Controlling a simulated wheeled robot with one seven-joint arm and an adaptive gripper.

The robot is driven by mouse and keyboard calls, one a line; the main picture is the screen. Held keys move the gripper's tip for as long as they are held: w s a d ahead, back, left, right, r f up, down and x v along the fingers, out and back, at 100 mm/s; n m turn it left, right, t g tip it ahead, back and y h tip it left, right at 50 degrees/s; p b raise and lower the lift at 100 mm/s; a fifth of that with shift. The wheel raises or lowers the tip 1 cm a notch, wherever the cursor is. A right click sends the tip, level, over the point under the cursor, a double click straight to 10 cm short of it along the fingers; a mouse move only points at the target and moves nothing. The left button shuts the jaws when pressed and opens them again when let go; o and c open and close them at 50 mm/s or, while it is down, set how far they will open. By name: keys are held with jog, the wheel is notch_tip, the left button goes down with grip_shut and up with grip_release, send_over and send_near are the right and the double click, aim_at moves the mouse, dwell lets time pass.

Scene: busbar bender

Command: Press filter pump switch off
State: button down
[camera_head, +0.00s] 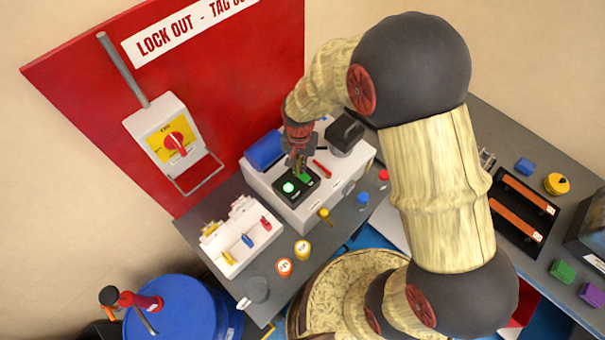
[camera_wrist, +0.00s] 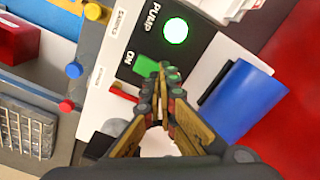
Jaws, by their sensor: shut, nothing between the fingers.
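The pump switch panel (camera_head: 296,187) is a black plate on top of a white machine. It carries a lit green round lamp (camera_head: 289,188) and a green rocker (camera_head: 305,176). In the wrist view the lamp (camera_wrist: 175,30) sits beside the word PUMP, and the green rocker (camera_wrist: 148,66) lies beside the word ON. My gripper (camera_head: 300,165) is shut and empty. Its fingertips (camera_wrist: 166,70) are at the rocker's edge and hide part of the switch. I cannot tell whether they touch it.
A blue block (camera_head: 265,150) and a black box (camera_head: 345,132) stand on the white machine, with a red lever (camera_head: 321,168) close by. A white tray of small parts (camera_head: 240,237) stands at left. A red lockout board (camera_head: 220,80) rises behind.

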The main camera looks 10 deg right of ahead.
jog(key=shift+f, duration=0.35)
jog(key=shift+r, duration=0.1)
jog(key=shift+r+p, duration=2.05)
jog(key=shift+r, duration=1.45)
